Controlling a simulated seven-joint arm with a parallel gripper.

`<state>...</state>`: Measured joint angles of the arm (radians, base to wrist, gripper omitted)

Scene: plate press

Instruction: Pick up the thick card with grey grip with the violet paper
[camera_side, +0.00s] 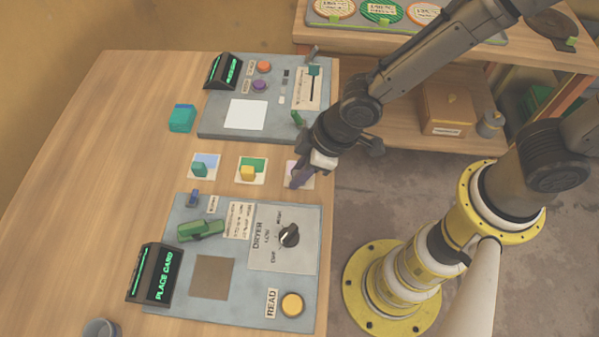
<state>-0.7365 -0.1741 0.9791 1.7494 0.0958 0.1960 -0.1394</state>
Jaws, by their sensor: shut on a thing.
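The card with violet paper (290,166) is the rightmost in a row of three cards between the two grey panels. It is pale-edged with a light violet face, partly covered by my gripper. My gripper (299,178) points down at this card, with its fingers shut on the card's grip. The grip itself is hidden by the fingers, so its colour cannot be told. The card appears at table level; I cannot tell whether it is lifted. To its left are a card with green paper and a yellow grip (248,173) and a card with blue paper and a teal grip (199,170).
The front panel (240,275) carries a "PLACE CARD" display (155,274), a dryer dial (289,235) and a yellow READ button (292,304). The back panel (215,126) has buttons and a slider. A teal block (182,118) stands left of it. Bare table lies at left.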

